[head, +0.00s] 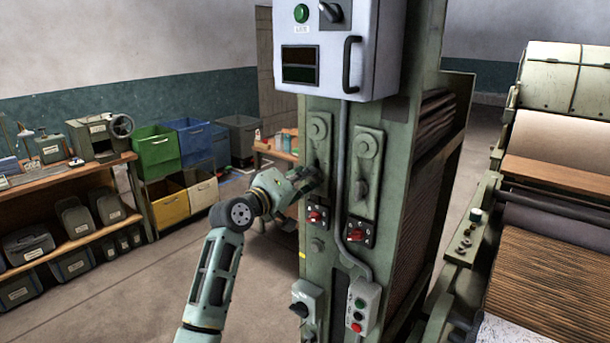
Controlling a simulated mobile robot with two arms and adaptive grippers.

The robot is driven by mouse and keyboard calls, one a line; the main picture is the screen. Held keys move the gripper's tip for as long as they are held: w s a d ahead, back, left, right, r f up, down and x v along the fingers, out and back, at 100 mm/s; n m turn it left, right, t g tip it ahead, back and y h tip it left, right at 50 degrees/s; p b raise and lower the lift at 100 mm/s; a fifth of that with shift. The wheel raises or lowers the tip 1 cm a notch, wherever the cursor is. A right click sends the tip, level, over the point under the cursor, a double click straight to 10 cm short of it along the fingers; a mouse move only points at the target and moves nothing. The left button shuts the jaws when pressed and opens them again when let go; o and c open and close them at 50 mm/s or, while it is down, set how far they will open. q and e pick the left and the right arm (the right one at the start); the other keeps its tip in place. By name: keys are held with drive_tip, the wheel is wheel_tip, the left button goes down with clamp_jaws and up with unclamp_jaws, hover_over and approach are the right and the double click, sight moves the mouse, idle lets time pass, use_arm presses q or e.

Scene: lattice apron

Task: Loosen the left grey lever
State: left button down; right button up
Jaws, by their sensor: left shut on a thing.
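The left grey lever (318,130) is on the green machine column, its round hub at the top and its arm pointing down. My left gripper (312,180) reaches in from the left and is shut at the lower end of this lever. The fingers hide most of that lower end. A second grey lever (367,146) hangs on its own plate to the right, apart from the gripper. My right gripper is not in view.
A control cabinet (333,85) with a black handle juts out above the levers. Red switches (316,216) and a push-button box (361,306) sit below. A conduit runs between the levers. Shelves and bins (157,150) stand left; a roller machine (560,150) stands right.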

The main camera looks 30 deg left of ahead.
use_arm(q)
drive_tip(key=shift+r, duration=0.2)
drive_tip(key=c, duration=1.9)
unclamp_jaws()
drive_tip(key=shift+o, duration=0.4)
drive_tip(key=shift+w+d+f, duration=0.1)
drive_tip(key=shift+f, duration=0.05)
drive_tip(key=shift+w+f, duration=0.1)
drive_tip(key=s, duration=1.2)
drive_tip(key=shift+a, duration=0.45)
